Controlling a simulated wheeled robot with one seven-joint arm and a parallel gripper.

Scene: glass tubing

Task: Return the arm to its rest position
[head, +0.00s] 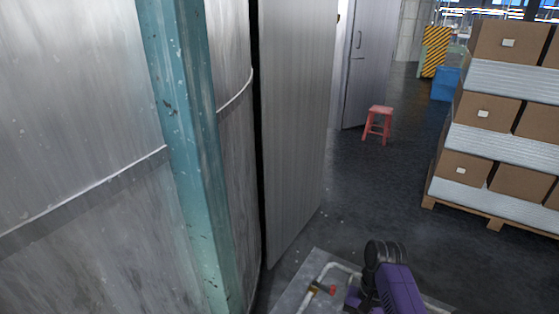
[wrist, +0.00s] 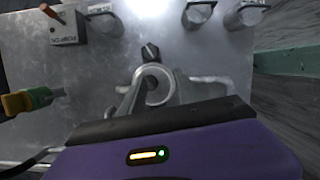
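In the wrist view, my gripper (wrist: 155,78) reaches over a grey metal panel (wrist: 105,62). Its grey fingers stand on both sides of a pale round ring or tube end (wrist: 153,93). A gap shows between the fingers, but I cannot tell whether they touch the ring. A small dark knob (wrist: 150,52) sits just beyond the fingertips. In the head view, my purple and black arm (head: 398,288) is at the bottom, over the panel (head: 306,272). The fingers are hidden there.
The panel carries a red-tipped switch (wrist: 62,22), several metal knobs, and a yellow-green fitting (wrist: 30,99) at left. A large metal tank (head: 80,110) with a teal post (head: 185,150) fills the left. A red stool (head: 377,122) and a loaded pallet (head: 490,222) stand beyond open floor.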

